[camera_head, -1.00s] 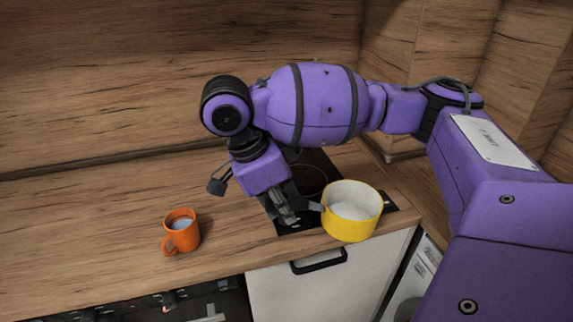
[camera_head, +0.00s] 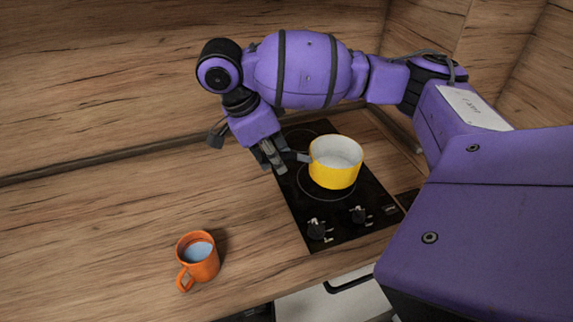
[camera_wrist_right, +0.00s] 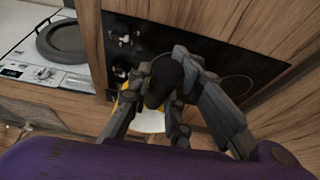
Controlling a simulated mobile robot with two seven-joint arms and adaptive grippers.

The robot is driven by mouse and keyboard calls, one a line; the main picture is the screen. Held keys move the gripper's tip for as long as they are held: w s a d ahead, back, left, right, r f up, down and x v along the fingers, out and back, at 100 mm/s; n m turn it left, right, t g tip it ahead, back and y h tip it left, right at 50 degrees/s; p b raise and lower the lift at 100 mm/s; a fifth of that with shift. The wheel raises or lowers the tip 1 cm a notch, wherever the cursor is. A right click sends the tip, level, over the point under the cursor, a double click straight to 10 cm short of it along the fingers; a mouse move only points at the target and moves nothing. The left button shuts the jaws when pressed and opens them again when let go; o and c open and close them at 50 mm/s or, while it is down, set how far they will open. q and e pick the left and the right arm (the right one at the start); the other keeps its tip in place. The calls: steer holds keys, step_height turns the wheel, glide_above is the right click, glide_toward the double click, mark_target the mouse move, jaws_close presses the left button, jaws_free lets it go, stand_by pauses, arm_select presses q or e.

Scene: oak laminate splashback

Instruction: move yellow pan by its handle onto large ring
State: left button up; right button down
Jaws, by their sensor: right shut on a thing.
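The yellow pan (camera_head: 334,174) is upright, with a pale inside, over the front part of the black hob. My right gripper (camera_head: 275,158) is shut on its grey handle (camera_head: 296,156), left of the pan. The large ring (camera_head: 312,196) is a thin circle on the hob, partly hidden by the pan. I cannot tell whether the pan's base touches the glass. In the right wrist view the gripper (camera_wrist_right: 172,100) closes around the dark handle, and part of the pan (camera_wrist_right: 150,122) shows beneath the fingers. My left gripper is not in view.
A smaller ring (camera_head: 298,137) lies behind. An orange mug (camera_head: 198,258) with liquid stands on the counter at front left. The wooden splashback (camera_head: 120,80) runs behind.

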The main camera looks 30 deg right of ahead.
steer(key=w+d+f, duration=0.5)
steer(key=w+f, duration=0.2)
steer(key=f, duration=0.3)
steer(key=shift+f, duration=0.15)
steer(key=c, duration=1.6)
jaws_free()
steer(key=shift+s, duration=0.1)
steer(key=v, duration=1.2)
steer(key=shift+f, duration=0.1)
